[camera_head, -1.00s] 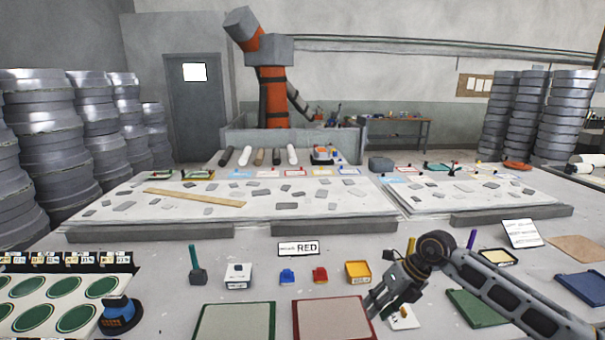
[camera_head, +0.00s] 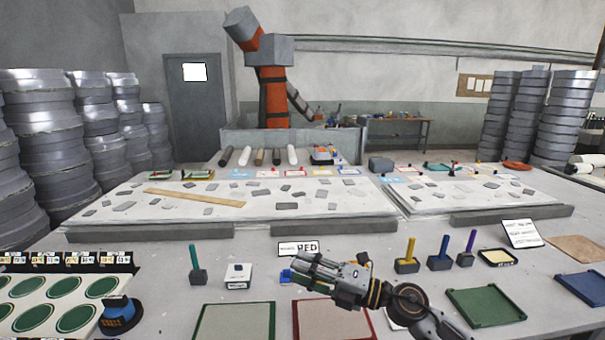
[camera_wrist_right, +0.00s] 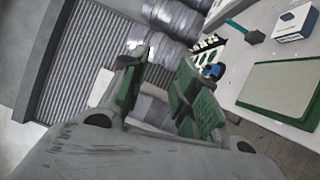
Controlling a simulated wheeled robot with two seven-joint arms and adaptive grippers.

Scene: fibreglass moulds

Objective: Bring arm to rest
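My right arm reaches in from the lower right in the head view. Its gripper (camera_head: 300,271) points left, above the table between the RED sign (camera_head: 307,248) and the red-rimmed tray (camera_head: 330,320). In the right wrist view the gripper (camera_wrist_right: 158,98) has its two green-padded fingers apart, with nothing between them. A blue block (camera_head: 286,276) shows partly beside the fingertips. The spots where a red block and a yellow bin stood are covered by the gripper and forearm. My left gripper is in neither view.
A green-rimmed tray (camera_head: 236,322), a white box (camera_head: 238,276) and a dark green upright tool (camera_head: 195,268) stand to the left. Upright yellow (camera_head: 408,258), blue (camera_head: 440,257) and purple (camera_head: 467,250) tools stand right of the arm.

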